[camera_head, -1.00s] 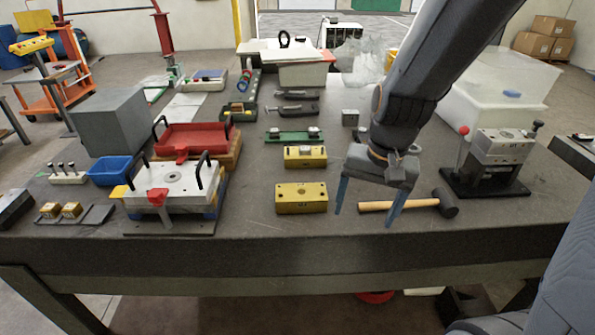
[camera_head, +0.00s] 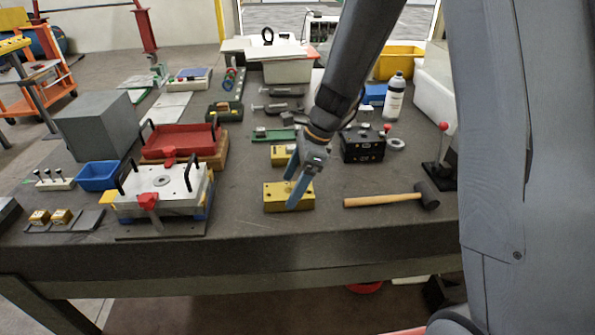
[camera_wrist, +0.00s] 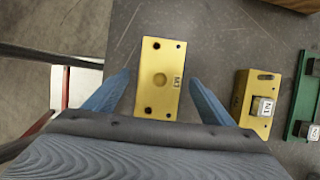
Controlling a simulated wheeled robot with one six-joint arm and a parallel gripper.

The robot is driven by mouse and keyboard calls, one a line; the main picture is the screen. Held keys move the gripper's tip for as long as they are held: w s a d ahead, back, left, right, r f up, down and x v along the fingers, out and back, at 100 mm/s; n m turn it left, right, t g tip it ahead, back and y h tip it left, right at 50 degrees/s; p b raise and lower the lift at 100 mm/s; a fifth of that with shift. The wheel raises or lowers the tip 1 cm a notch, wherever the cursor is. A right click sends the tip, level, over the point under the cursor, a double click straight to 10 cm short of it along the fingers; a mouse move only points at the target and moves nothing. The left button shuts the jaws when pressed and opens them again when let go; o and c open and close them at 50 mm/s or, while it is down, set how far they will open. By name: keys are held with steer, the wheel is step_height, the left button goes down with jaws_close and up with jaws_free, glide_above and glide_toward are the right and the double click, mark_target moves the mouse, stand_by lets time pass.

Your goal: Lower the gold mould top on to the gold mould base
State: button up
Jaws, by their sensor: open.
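Two gold mould blocks are on the bench; I cannot tell for certain which is the top and which the base. The front block (camera_head: 273,200) is a flat slab with corner holes and a round centre recess, marked M1 in the wrist view (camera_wrist: 158,52). The rear block (camera_head: 279,156) is partly hidden by my arm; in the wrist view (camera_wrist: 242,95) it carries a small grey insert marked N1. My gripper (camera_head: 291,194) is open and empty above the front block. In the wrist view its fingers (camera_wrist: 160,76) are either side of that block, apart from it.
A mallet (camera_head: 385,200) lies to the right of the front block. A white mould (camera_head: 165,190) with black handles stands left. A green plate (camera_head: 268,133) and a black block (camera_head: 362,146) are behind. Bare bench (camera_head: 240,222) shows in front.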

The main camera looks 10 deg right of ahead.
steer(key=shift+x, duration=1.35)
steer(key=shift+c, duration=0.6)
steer(key=shift+r, duration=0.1)
steer(key=c, duration=1.7)
steer(key=shift+c, duration=0.2)
steer(key=shift+r+p, duration=0.25)
steer(key=shift+p, duration=0.2)
steer(key=shift+r+p, duration=1.2)
steer(key=shift+p, duration=0.1)
